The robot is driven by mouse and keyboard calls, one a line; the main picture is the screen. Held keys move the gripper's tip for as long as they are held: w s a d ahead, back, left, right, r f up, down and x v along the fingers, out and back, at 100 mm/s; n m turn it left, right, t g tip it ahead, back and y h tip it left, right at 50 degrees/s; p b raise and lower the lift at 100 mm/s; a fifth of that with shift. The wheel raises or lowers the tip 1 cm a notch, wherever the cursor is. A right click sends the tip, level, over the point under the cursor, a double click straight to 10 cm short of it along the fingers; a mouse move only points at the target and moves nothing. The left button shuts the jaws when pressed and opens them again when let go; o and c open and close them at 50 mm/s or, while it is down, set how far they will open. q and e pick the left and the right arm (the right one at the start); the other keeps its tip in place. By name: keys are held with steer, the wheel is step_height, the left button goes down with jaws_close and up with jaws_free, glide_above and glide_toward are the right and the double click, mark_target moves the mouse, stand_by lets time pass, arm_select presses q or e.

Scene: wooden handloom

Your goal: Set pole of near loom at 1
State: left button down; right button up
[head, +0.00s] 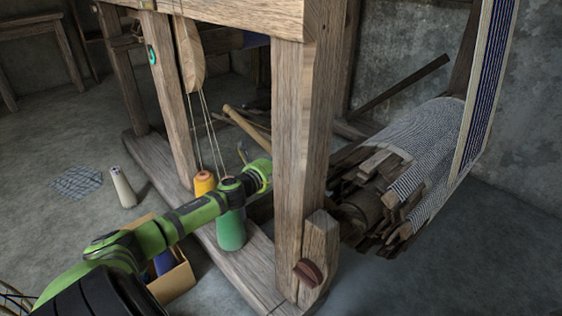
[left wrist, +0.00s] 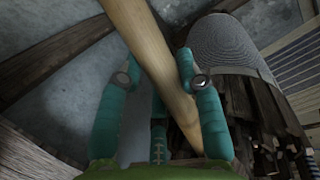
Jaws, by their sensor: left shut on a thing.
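The near loom (head: 292,150) is a wooden frame with a thick front post. My left arm reaches in from the lower left, past the green and yellow thread cones, to the loom's inner side; its gripper is hidden behind the post in the head view. In the left wrist view my left gripper (left wrist: 156,70) has its teal fingers on either side of a pale wooden pole (left wrist: 150,45), shut on it. The pole runs slantwise from the top to the lower right. A pale stick (head: 245,127) shows behind the post; I cannot tell if it is this pole. My right gripper is not in view.
A green thread cone (head: 231,228) and a yellow one (head: 204,183) stand on the loom's base beam beside my arm. A cloth roll (head: 425,130) over dark wooden pieces lies right of the post. A cardboard box (head: 175,281) and a white cone (head: 122,187) are at left.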

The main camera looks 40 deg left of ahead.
arm_select(q)
steer(key=shift+a+r, duration=0.1)
steer(key=shift+r, duration=0.05)
steer(key=c, duration=0.8)
jaws_free()
steer(key=shift+s, duration=0.5)
steer(key=v, duration=1.1)
